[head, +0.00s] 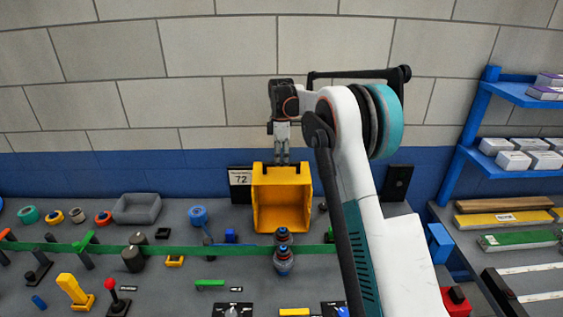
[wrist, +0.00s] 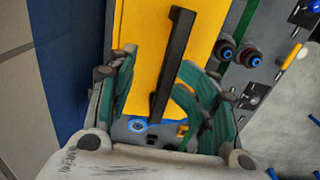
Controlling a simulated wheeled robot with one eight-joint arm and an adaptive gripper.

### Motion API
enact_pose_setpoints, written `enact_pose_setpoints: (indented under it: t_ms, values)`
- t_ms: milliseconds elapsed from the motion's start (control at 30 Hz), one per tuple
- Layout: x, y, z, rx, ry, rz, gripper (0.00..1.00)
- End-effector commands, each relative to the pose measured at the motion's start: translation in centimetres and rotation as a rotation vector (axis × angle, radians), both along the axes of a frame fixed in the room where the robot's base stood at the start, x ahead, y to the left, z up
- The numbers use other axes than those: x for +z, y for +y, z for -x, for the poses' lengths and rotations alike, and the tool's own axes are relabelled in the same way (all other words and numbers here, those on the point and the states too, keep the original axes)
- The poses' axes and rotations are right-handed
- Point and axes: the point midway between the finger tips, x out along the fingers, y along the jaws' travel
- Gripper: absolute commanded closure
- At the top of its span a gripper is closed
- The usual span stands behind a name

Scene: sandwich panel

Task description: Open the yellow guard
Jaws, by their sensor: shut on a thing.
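The yellow guard (head: 262,205) is a box-like cover, tilted up at the back of the panel, with its hollow inside facing the head camera. My gripper (head: 282,160) is at its top edge, pointing down. In the wrist view the guard's outer yellow face (wrist: 210,25) carries a long black handle (wrist: 178,50). The green-padded fingers of my gripper (wrist: 160,80) lie on either side of this handle, shut on it. Two dark round knobs (head: 283,258) with blue and red parts stand uncovered in front of the guard; they also show in the wrist view (wrist: 240,53).
A sign reading 72 (head: 240,180) stands left of the guard. A green band (head: 170,243) crosses the panel in front. A yellow lever (head: 73,290) and a red-topped joystick (head: 114,298) stand front left. Blue shelves (head: 480,110) are at right; a wall is behind.

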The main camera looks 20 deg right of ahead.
Motion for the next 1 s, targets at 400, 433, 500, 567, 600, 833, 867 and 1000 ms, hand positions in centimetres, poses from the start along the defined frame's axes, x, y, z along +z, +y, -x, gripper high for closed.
enact_pose_setpoints:
  t_ms: [400, 433, 500, 567, 600, 833, 867, 1000]
  values:
    - [8.3, 0.1, 0.2, -0.001, -0.004, 0.001, 0.78]
    - [8.7, 0.1, 0.2, -0.001, -0.003, 0.002, 0.78]
    - [9.5, 0.1, 0.2, -0.001, -0.003, 0.002, 0.78]
    - [10.1, 0.1, 0.3, -0.001, -0.003, 0.002, 0.78]
    - [10.3, 0.1, 0.3, -0.001, -0.003, 0.002, 0.78]
    - [10.8, 0.1, 0.3, 0.000, -0.003, 0.002, 0.78]
    - [10.7, 0.1, 0.3, 0.000, -0.003, 0.002, 0.78]
    - [10.7, 0.1, 0.3, 0.000, -0.003, 0.002, 0.78]
